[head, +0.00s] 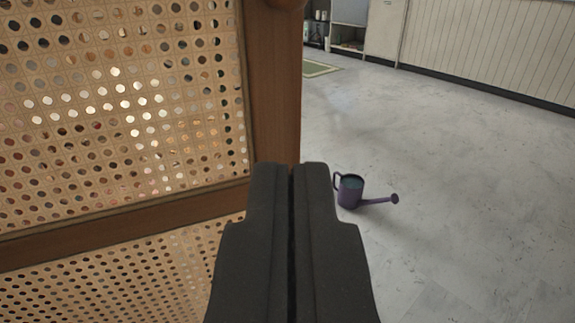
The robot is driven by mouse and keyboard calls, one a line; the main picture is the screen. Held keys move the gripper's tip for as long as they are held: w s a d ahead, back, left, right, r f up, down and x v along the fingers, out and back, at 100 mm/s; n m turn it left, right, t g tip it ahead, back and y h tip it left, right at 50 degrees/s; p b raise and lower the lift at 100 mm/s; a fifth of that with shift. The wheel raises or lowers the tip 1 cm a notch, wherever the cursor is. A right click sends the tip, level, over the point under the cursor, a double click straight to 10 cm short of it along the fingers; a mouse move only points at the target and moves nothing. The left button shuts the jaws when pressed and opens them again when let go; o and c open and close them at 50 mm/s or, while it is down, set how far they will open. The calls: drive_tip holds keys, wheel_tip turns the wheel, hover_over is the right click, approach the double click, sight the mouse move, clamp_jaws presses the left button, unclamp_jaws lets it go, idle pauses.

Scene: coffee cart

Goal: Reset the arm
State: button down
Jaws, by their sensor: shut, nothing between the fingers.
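My gripper (290,170) points forward from the bottom middle of the head view. Its two dark fingers are shut against each other with only a thin dark line between them, and they hold nothing. The fingers overlap part of the wooden frame of the cart in the picture; I cannot tell whether they touch it.
A wooden frame (279,85) with perforated cane panels (120,110) fills the left side, close by. A purple watering can (350,192) stands on the grey floor (470,180) to the right. A shelf (346,38) and pale panelled wall (490,40) are behind. The right floor is mostly clear.

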drive_tip(key=w+a+r+h, duration=0.1)
drive_tip(key=w+a+r, duration=0.2)
drive_tip(key=r, duration=0.8)
drive_tip(key=w+a+r+h, duration=0.1)
drive_tip(key=w+a+r, duration=0.1)
drive_tip(key=r, duration=0.9)
drive_tip(key=s+a+r+h, duration=0.1)
drive_tip(key=a+r, duration=0.2)
drive_tip(key=r, duration=0.3)
drive_tip(key=s+a+r+m+g, duration=0.1)
drive_tip(key=a+r, duration=0.3)
drive_tip(key=r, duration=0.3)
drive_tip(key=s+a+r+h, duration=0.1)
drive_tip(key=a+r, duration=0.2)
drive_tip(key=r, duration=0.3)
drive_tip(key=s+a+r, duration=1.1)
drive_tip(key=a+r, duration=0.1)
drive_tip(key=r, duration=0.3)
drive_tip(key=s+a+r+y, duration=0.2)
drive_tip(key=s+a+r, duration=0.2)
drive_tip(key=s+a, duration=0.3)
drive_tip(key=s+a+r+n+g+y, duration=0.1)
drive_tip(key=s+a+r+y, duration=0.1)
drive_tip(key=s+a, duration=0.5)
drive_tip(key=s+r, duration=0.1)
drive_tip(key=s, duration=0.5)
drive_tip(key=shift+r+g, duration=0.3)
drive_tip(key=shift+r, duration=0.05)
